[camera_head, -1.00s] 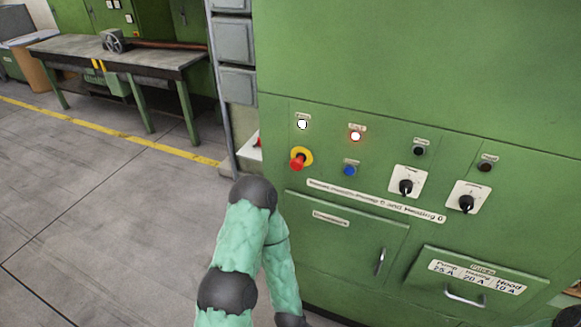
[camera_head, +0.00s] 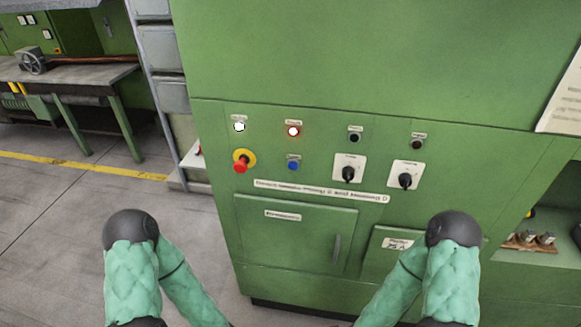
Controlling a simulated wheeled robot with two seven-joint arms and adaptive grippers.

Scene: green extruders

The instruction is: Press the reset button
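A green control panel (camera_head: 222,112) faces me, with small buttons in two rows. A blue button (camera_head: 293,165) sits in the lower row, right of a red emergency knob on a yellow ring (camera_head: 242,160). Above are a lit white lamp or button (camera_head: 239,126) and a lit red one (camera_head: 293,131). Two dark buttons (camera_head: 354,138) (camera_head: 417,145) are further right. The small labels are too blurred to read, so I cannot tell which is marked reset. Both my green-sleeved arms show at the bottom, but neither gripper is in view. Nothing touches the panel buttons.
Two black rotary switches (camera_head: 348,174) (camera_head: 405,180) on white plates are right of the blue button. A cabinet door (camera_head: 295,235) lies below. A workbench (camera_head: 75,74) stands at the far left, with open grey floor (camera_head: 60,215) before it. An open shelf (camera_head: 540,250) is at the right.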

